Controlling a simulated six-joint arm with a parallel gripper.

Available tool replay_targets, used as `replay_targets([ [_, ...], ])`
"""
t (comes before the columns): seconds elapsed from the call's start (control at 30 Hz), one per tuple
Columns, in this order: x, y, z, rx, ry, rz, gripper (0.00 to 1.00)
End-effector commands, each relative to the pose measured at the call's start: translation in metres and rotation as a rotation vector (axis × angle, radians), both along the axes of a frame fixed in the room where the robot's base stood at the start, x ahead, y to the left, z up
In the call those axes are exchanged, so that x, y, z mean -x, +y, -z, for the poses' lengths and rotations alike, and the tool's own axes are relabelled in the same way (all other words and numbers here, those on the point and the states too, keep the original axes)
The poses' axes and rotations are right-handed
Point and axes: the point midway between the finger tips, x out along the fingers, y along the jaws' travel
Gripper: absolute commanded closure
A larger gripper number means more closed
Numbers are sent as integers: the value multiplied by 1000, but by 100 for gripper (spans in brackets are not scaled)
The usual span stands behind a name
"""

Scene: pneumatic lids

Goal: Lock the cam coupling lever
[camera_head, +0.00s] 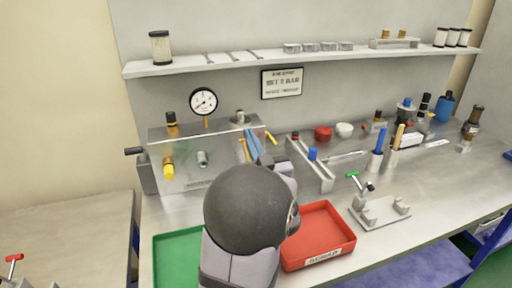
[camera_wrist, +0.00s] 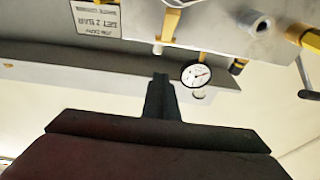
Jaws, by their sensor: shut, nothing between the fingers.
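The pneumatic manifold (camera_head: 185,150) is a grey metal block at the back left. At its right end, a grey round fitting (camera_head: 240,117) sits on top, with a yellow lever arm (camera_head: 243,150) on the front and another yellow arm (camera_head: 270,138) to the right, which look like the cam coupling levers. In the wrist view a gold arm (camera_wrist: 170,22) shows at the top. My gripper (camera_head: 253,143) is shut and empty, its bluish fingers between the two yellow arms; contact cannot be told. In the wrist view its dark fingers (camera_wrist: 160,82) are together below the gold arm.
A pressure gauge (camera_head: 203,101) stands above the block. A black-ended side handle (camera_head: 135,151) and a yellow knob (camera_head: 168,169) project from it. A red scrap tray (camera_head: 345,250) and a green tray (camera_head: 172,255) flank my arm. A rail with a blue knob (camera_head: 318,170) lies to the right.

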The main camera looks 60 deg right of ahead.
Motion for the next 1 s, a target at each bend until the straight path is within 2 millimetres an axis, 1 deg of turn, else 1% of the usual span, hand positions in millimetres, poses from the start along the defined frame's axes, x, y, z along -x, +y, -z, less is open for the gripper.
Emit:
replay_targets([
  [0.03,-8,-6,-5,-1,-1,-4,100],
  [0.1,-10,-10,7,-7,0,-1,100],
  [0.2,-13,-13,17,-5,-1,-1,100],
  [0.43,-18,-18,30,-2,-1,-1,100],
  [0.67,-19,-19,33,0,0,1,100],
  [1.0,-20,-20,31,-8,8,0,100],
])
